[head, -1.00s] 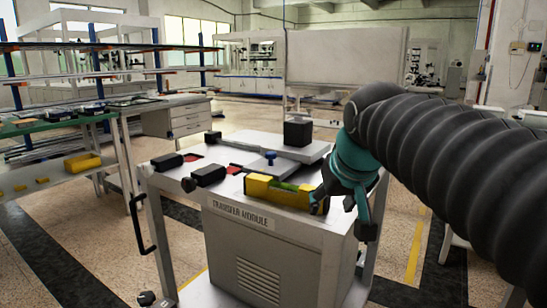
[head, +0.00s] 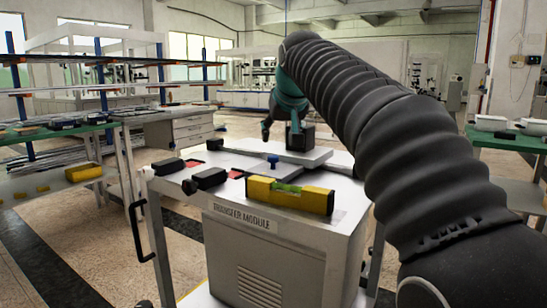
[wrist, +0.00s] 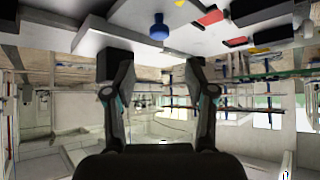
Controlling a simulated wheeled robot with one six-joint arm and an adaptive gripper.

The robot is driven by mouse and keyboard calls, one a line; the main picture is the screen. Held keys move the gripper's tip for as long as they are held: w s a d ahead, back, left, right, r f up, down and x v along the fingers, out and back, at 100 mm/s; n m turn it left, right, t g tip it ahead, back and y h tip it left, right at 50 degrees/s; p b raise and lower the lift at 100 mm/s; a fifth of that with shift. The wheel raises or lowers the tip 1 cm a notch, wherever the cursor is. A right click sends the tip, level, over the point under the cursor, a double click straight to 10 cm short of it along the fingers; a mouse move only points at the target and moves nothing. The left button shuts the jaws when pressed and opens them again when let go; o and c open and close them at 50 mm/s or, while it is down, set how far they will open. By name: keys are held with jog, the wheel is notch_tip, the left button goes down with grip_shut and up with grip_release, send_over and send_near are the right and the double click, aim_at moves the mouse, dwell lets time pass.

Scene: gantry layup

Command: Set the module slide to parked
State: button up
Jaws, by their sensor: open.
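The module slide is a flat grey plate (head: 312,158) on top of the transfer module (head: 285,232). A black block (head: 308,141) stands on its far part. A blue knob (head: 272,161) is at its near left; it also shows in the upside-down wrist view (wrist: 159,27).
A yellow level (head: 288,195) lies on the module's front edge. Black clamps (head: 208,178) and red patches (head: 236,174) are on its left side. A green-topped bench (head: 62,134) stands left and another (head: 515,143) right. My arm crosses the right of the view.

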aim_at(273, 156)
jog(key=b+x, duration=0.1)
jog(key=x, duration=0.9)
jog(key=shift+w+f, duration=0.1)
grip_shut()
